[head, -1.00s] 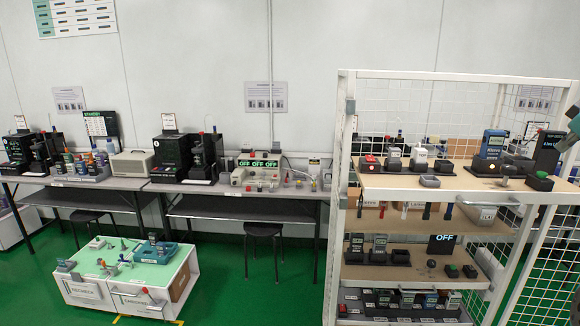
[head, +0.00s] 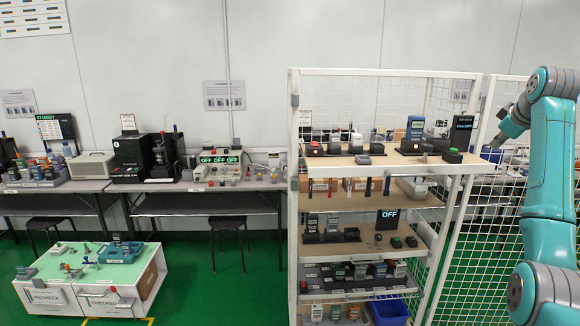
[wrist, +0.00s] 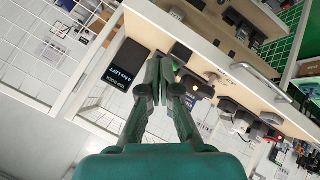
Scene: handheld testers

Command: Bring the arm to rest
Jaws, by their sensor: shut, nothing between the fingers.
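My gripper (head: 508,128) is at the right of the head view, at the end of my teal arm. It is raised, beside the top right of the white shelf rack (head: 292,180). In the wrist view my gripper (wrist: 165,62) has its fingers together with nothing between them. Behind the fingertips, in that view, the rack's top shelf (wrist: 205,62) shows at a tilt. I cannot tell the exact gap between the fingers and the shelf.
The top shelf holds several testers, among them a blue one (head: 415,128), and a dark display box (head: 461,133). A blue bin (head: 388,311) sits at the rack's bottom. A low white cabinet (head: 100,297) stands at left on open green floor. Benches line the wall.

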